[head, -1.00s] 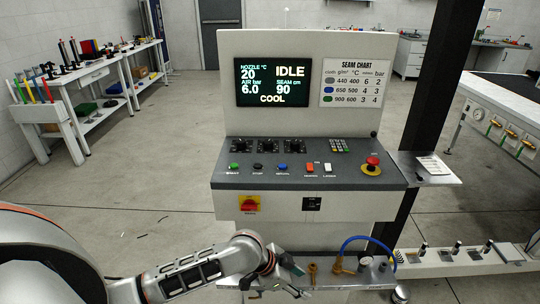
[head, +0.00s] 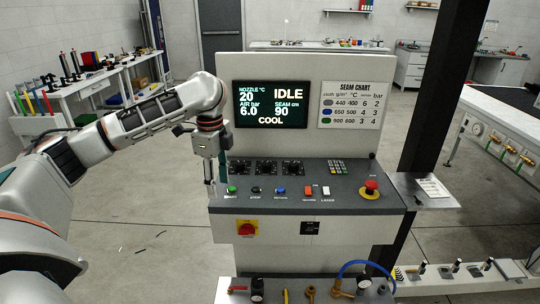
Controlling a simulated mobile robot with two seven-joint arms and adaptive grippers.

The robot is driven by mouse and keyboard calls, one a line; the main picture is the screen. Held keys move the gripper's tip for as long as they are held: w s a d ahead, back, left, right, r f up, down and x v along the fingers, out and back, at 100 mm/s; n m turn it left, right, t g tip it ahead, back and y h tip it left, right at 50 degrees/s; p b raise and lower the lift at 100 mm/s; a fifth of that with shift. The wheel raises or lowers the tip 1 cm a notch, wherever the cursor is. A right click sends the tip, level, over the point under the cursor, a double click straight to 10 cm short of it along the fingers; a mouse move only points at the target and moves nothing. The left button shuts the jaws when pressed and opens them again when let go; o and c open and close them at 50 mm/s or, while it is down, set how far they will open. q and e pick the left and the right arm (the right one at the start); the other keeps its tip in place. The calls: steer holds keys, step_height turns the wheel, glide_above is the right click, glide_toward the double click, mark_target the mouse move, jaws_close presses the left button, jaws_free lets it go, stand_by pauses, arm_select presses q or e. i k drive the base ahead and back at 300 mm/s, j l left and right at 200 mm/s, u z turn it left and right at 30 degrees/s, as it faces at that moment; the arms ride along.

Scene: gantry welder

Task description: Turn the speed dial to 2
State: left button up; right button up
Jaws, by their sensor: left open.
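The control panel (head: 350,195) carries a row of three black dials: a left dial (head: 240,167), a middle dial (head: 266,168) and a right dial (head: 292,168). Their labels and pointer settings are too small to read, so I cannot tell which is the speed dial. My left gripper (head: 215,180) is open and points down at the panel's left edge, beside the left dial and close to the green button. I see no contact with a dial. My right gripper is out of view.
The screen (head: 271,107) reads IDLE, 20, 6.0, 90 and COOL. A seam chart (head: 353,104) is beside it. Green, black and blue buttons, red and white switches, a keypad (head: 336,166) and a red emergency stop (head: 371,187) share the panel. Hose fittings (head: 338,289) are below.

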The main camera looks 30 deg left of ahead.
mark_target(266, 164)
steer(key=i, duration=0.9)
